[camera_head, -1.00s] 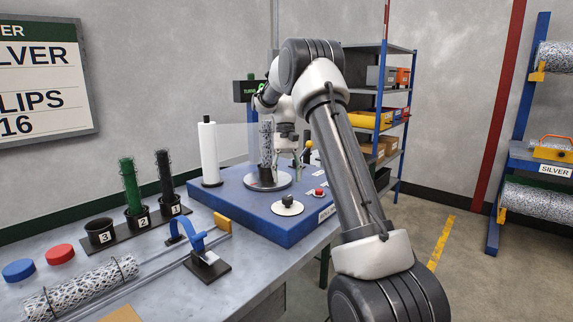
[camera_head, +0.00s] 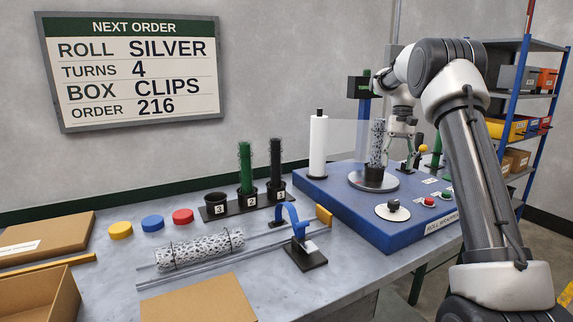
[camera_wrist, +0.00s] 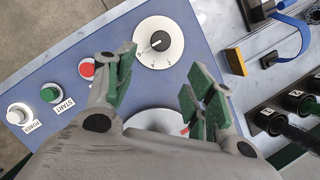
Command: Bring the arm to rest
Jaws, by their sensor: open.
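My arm reaches in from the right side of the head view and bends down over the blue roll wrapping machine (camera_head: 330,205). My gripper (camera_head: 412,160) hangs at the machine's right rear part, beside the upright mesh roll (camera_head: 377,145) on the turntable (camera_head: 358,181). In the wrist view my gripper (camera_wrist: 163,78) has its green-padded fingers spread apart with nothing between them. Below it lie the white dial (camera_wrist: 160,55), the red button (camera_wrist: 87,69) and the green start button (camera_wrist: 49,93). Part of the turntable is hidden behind the gripper.
A white film roll (camera_head: 318,148) stands on the machine. A blue clamp (camera_head: 292,225), a mesh roll lying down (camera_head: 200,249), coloured caps (camera_head: 152,222) and numbered cups (camera_head: 247,203) are on the bench. Cardboard boxes (camera_head: 40,238) lie at left. A shelf (camera_head: 515,90) stands behind my arm.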

